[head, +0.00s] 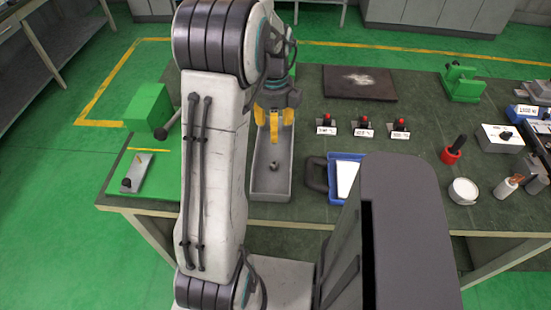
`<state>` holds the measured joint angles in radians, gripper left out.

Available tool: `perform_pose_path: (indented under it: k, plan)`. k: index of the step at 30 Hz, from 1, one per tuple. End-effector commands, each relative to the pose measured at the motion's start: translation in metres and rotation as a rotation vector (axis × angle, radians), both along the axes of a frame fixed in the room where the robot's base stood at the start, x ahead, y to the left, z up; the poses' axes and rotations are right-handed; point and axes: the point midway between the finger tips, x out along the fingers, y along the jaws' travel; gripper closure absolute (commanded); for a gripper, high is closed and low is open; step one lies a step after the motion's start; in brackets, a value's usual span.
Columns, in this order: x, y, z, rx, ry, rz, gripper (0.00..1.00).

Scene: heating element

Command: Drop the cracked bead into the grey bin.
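The grey bin (257,185) is a long, narrow tray on the dark bench top, just right of my arm. A small dark object (274,166) lies in it; it may be the cracked bead, but it is too small to tell and no crack shows. My gripper (273,130) points down over the far part of the bin, above and beyond the small object and apart from it. Its yellow fingers look spread, with nothing visible between them.
Three red-topped pieces (363,123) stand with labels right of the bin. A blue tray (332,172) with white contents is nearer. A dark plate (360,83) lies behind; a green vise (461,83), red holder (451,155) and white cup (463,191) stand right.

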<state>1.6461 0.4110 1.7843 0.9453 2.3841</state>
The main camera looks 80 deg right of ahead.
Motion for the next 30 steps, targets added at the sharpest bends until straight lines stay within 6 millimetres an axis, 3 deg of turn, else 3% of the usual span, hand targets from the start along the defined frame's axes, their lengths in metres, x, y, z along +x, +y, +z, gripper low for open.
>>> perform_pose_path:
  k: [6, 13, 19, 30]
  plan:
    - [0.000, -0.001, 0.038, -0.004, 0.000, 0.000, 0.47]
    - [0.000, -0.001, 0.066, -0.001, 0.000, 0.000, 0.47]
    - [0.000, 0.000, 0.077, 0.000, 0.000, 0.000, 0.47]
    - [0.000, 0.000, 0.078, 0.001, 0.000, 0.000, 0.47]
